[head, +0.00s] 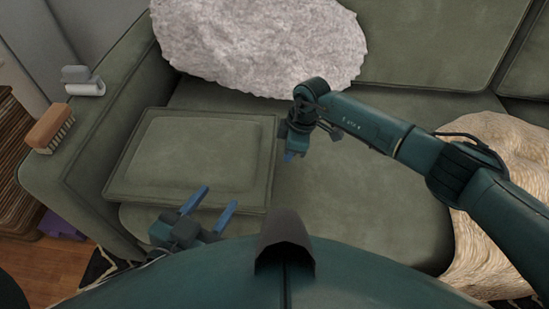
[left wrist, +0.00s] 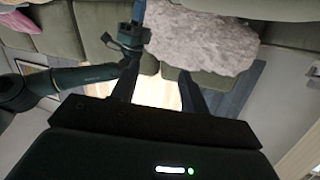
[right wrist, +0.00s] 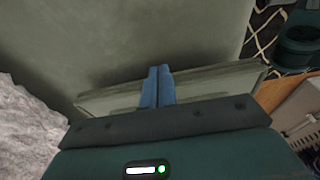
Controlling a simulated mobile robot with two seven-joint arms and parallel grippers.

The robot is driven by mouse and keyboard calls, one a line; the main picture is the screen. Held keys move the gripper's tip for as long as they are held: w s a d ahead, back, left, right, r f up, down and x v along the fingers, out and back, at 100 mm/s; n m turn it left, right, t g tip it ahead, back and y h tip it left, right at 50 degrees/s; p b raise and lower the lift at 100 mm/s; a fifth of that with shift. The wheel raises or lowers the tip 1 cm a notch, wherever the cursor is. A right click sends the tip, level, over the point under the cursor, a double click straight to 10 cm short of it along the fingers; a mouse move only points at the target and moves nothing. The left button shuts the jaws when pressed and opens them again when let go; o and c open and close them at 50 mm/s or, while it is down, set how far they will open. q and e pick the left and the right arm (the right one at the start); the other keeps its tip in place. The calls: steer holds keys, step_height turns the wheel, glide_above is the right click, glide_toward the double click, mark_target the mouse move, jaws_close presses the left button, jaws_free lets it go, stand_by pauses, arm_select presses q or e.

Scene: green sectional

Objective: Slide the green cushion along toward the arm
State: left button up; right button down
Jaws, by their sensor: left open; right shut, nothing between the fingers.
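The green cushion (head: 190,155) is a flat square piece lying on the sofa seat, beside the sofa arm (head: 95,135) at the left. Its left side is close to the arm's inner face; I cannot tell whether they touch. In the right wrist view the cushion (right wrist: 215,82) shows as a thin slab by the fingertips. My right gripper (head: 289,157) is shut and empty, pointing down beside the cushion's right edge; contact is unclear. My left gripper (head: 220,198) is open and empty over the cushion's front edge.
A fluffy pale pillow (head: 262,45) rests behind against the backrest. A wooden brush (head: 50,128) and a white-and-grey item (head: 83,80) sit on the sofa arm. A beige throw (head: 495,210) covers the seat at right. The seat (head: 350,200) between is bare.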

arm_select(q)
step_height(320, 180, up, 7)
steer(key=s+a+n+y+p, duration=0.1)
steer(key=s+a+n+p, duration=0.1)
steer(key=p, duration=0.5)
steer(key=shift+s+a+f+n+g, duration=0.15)
steer(key=shift+a+n+g, duration=0.2)
steer(key=shift+n, duration=0.15)
